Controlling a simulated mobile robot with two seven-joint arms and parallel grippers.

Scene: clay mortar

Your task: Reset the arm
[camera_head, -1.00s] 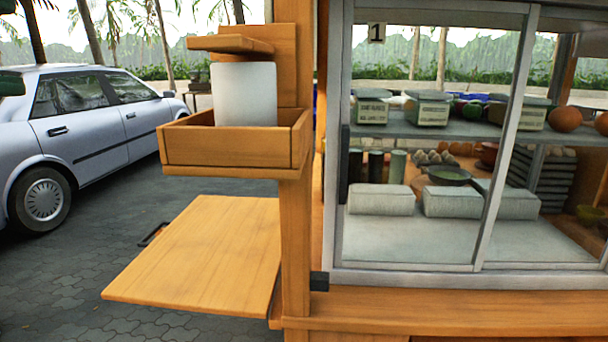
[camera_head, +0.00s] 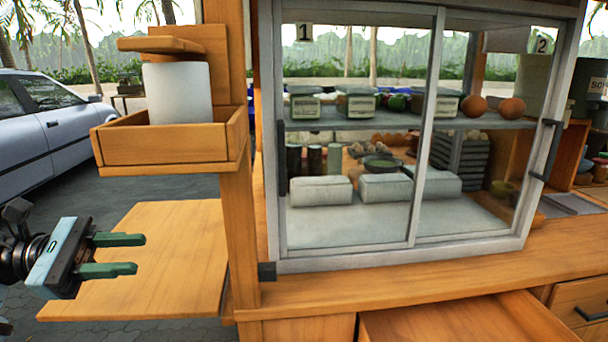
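My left gripper (camera_head: 140,255) is at the lower left of the head view, in front of or over the wooden side shelf (camera_head: 185,245). Its two green fingers point right and stand apart, with nothing between them. My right gripper is not in the view.
A glass cabinet (camera_head: 345,258) with sliding doors stands on the wooden counter (camera_head: 400,285), holding boxes, wrapped blocks and round fruit. A wooden box (camera_head: 165,145) with a white cylinder (camera_head: 178,92) hangs at the left post (camera_head: 238,210). A drawer (camera_head: 580,312) is at lower right. A car (camera_head: 45,130) stands outside.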

